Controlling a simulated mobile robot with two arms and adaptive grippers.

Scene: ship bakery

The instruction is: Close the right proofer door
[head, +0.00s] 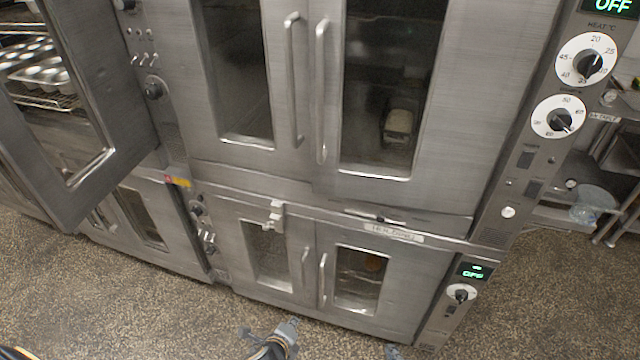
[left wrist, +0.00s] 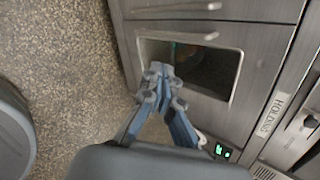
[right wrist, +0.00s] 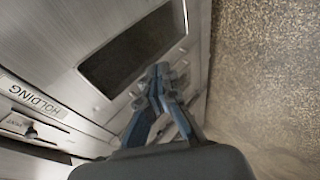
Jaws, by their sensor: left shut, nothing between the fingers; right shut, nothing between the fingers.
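The proofer is the tall steel cabinet with two glazed doors and dials at its right. Its right door (head: 462,85) looks shut, flush beside the left door (head: 235,150); a loaf-like item shows behind its glass. The right door's upright handle (head: 321,90) is near the centre seam. My left gripper (head: 283,335) is low in the head view, shut and empty, in front of the lower holding cabinet; its fingers also show in the left wrist view (left wrist: 160,78). My right gripper (head: 391,351) barely shows at the bottom edge; the right wrist view shows its fingers shut and empty (right wrist: 160,75).
The holding cabinet (head: 400,270) below has two shut doors. At the left, another oven's door (head: 135,130) stands open, with trays (head: 35,70) inside. A rack (head: 625,185) stands at the right. The speckled floor (head: 540,310) is clear at the lower right.

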